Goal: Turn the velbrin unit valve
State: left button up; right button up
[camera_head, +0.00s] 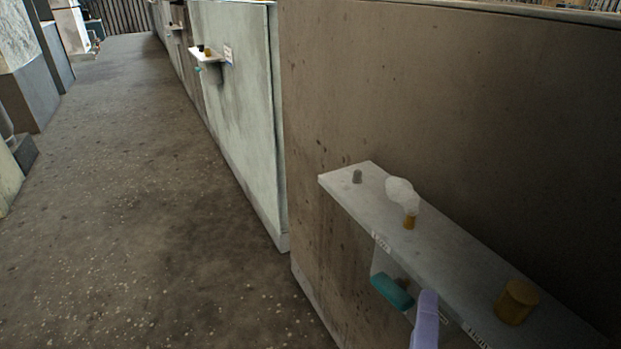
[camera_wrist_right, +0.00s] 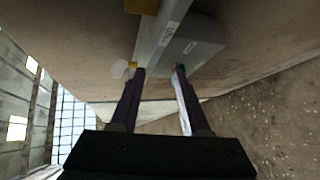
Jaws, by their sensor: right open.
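A grey ledge (camera_head: 455,245) juts from a brown housing, with small labels on its front edge that I cannot read. A teal handle (camera_head: 392,291) sticks out below the ledge. I cannot tell which part is the velbrin unit valve. My right gripper (camera_head: 425,320) shows as a lavender finger just right of the teal handle. In the right wrist view its two fingers (camera_wrist_right: 160,69) are apart, with the ledge beyond them. My left gripper is out of view.
The brown housing wall (camera_head: 450,100) rises behind the ledge. A pale green housing (camera_head: 240,110) farther back carries a similar small shelf (camera_head: 207,55). The speckled floor (camera_head: 140,200) to the left is open, with grey blocks (camera_head: 30,95) at the far left.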

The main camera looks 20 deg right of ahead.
aim_at(389, 301)
notch_tip(389, 301, down, 6)
jog(key=w+a+n+t+b, duration=0.2)
jog(key=t+b, duration=0.1)
jog(key=b, duration=0.3)
jog(key=x, duration=0.9)
jog(key=shift+w+d+f+b, duration=0.1)
jog(key=shift+d+f+b, duration=0.05)
jog(key=shift+f+b, duration=0.15)
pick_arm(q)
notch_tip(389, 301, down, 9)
pick_arm(e)
jog(key=shift+r, duration=0.1)
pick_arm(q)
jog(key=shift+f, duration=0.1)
pick_arm(e)
grip_shut()
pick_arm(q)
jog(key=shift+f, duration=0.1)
